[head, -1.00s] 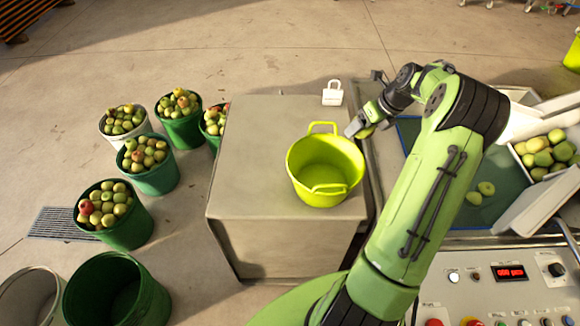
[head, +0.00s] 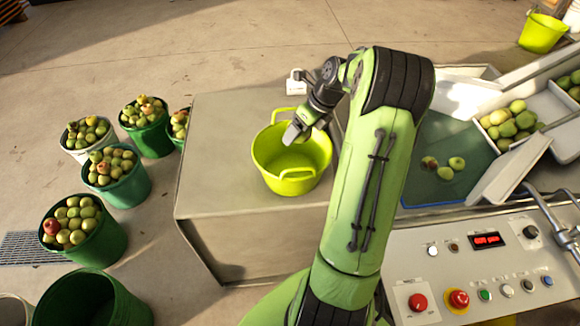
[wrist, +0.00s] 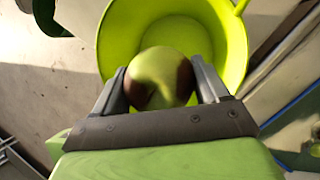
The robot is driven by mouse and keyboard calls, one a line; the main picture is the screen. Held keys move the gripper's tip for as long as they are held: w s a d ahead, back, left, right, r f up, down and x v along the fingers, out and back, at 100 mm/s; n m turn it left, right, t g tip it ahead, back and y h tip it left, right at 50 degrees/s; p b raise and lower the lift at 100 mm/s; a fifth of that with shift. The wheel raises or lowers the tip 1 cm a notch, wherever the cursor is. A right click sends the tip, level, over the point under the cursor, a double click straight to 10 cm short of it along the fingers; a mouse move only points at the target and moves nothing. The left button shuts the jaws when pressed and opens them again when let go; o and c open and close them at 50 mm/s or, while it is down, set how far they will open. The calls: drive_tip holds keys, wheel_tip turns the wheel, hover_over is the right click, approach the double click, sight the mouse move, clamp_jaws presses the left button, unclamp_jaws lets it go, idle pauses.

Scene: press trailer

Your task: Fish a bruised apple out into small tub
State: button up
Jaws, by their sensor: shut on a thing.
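In the wrist view my gripper (wrist: 160,88) is shut on a green apple (wrist: 160,70) with dark brown patches on both sides. Behind the apple is the lime-green small tub (wrist: 225,50), which looks empty. In the head view the tub (head: 266,160) stands upright on a grey block, and my gripper (head: 291,135) is over its rear rim area.
The grey block (head: 230,198) has clear room left of the tub. A blue-green sorting belt (head: 425,190) with a few apples lies to the right, beside a control panel (head: 470,265). Several green buckets of apples (head: 118,190) stand on the floor at left.

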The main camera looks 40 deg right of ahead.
drive_tip(key=o, duration=1.1)
drive_tip(key=shift+o, duration=0.2)
drive_tip(key=p+v, duration=0.6)
drive_tip(key=v, duration=1)
drive_tip(key=shift+p, duration=0.4)
drive_tip(key=shift+w+a+f, duration=0.1)
drive_tip(key=shift+a+f, duration=0.05)
